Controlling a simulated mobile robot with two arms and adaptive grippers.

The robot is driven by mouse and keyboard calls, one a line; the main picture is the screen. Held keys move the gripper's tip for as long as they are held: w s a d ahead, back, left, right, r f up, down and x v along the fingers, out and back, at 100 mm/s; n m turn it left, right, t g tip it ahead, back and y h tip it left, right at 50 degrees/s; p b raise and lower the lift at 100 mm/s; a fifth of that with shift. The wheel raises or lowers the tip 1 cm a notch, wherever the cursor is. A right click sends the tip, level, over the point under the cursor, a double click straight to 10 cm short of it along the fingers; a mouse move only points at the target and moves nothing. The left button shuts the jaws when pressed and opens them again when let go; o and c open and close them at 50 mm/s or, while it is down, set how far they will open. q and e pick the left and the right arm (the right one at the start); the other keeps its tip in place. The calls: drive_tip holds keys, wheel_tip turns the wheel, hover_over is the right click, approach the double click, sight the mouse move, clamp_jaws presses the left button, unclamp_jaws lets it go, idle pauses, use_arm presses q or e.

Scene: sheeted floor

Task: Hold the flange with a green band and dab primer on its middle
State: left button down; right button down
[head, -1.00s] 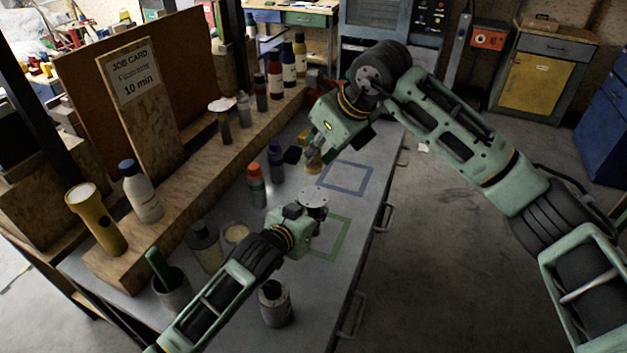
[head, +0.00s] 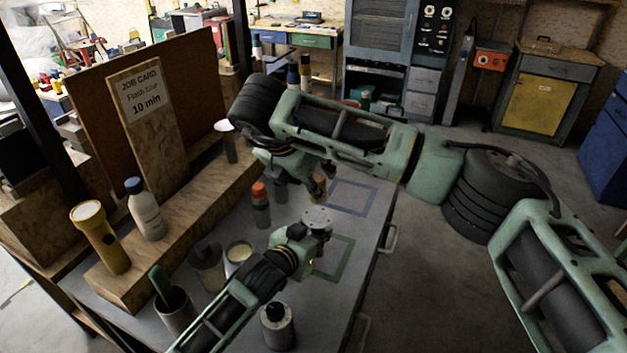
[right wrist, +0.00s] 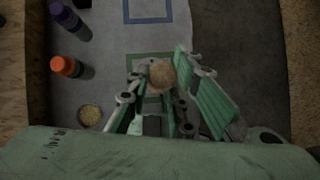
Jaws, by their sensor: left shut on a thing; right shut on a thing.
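The flange (head: 317,217) is a grey metal disc with small holes, held level by my left gripper (head: 304,240), which is shut on it above the green outline on the bench. I cannot make out a band on it. My right gripper (head: 308,180) is shut on a small tan-ended dauber (head: 317,188), its lower end just above the flange; I cannot tell whether they touch. In the right wrist view the dauber's round tan end (right wrist: 161,75) sits between the fingers and hides part of the flange. An open tin of cream-coloured liquid (head: 238,252) stands left of my left gripper.
An orange-capped bottle (head: 260,203) stands near the right gripper. A grey can (head: 277,325), a clear jar (head: 207,265) and a cup with a green handle (head: 172,308) stand around my left arm. The blue outline (head: 353,197) is empty.

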sight(313, 201)
drive_tip(key=shift+d+r+m+g+h, duration=0.15)
drive_tip(key=shift+r+m+h, duration=0.1)
drive_tip(key=shift+m, duration=0.25)
drive_tip(key=shift+d+r+m+g+h, duration=0.15)
drive_tip(key=shift+m+h, duration=0.1)
drive_tip(key=shift+m, duration=0.25)
drive_tip(key=shift+a+f, duration=0.1)
drive_tip(key=shift+f, duration=3.35)
drive_tip(key=shift+w+d+f, duration=0.25)
drive_tip(key=shift+w+f, duration=0.1)
drive_tip(key=shift+f, duration=0.15)
drive_tip(key=shift+w+d+f, duration=0.1)
drive_tip(key=shift+w+d, duration=0.25)
drive_tip(key=shift+w, duration=0.3)
drive_tip(key=shift+w+d, duration=0.3)
drive_tip(key=shift+w, duration=0.35)
drive_tip(key=shift+s+a, duration=0.45)
drive_tip(key=shift+s, duration=0.35)
drive_tip(key=shift+s+a, duration=0.4)
drive_tip(key=shift+s, duration=0.35)
drive_tip(key=shift+s+a, duration=0.1)
drive_tip(key=shift+s, duration=0.1)
drive_tip(key=shift+r, duration=4.05)
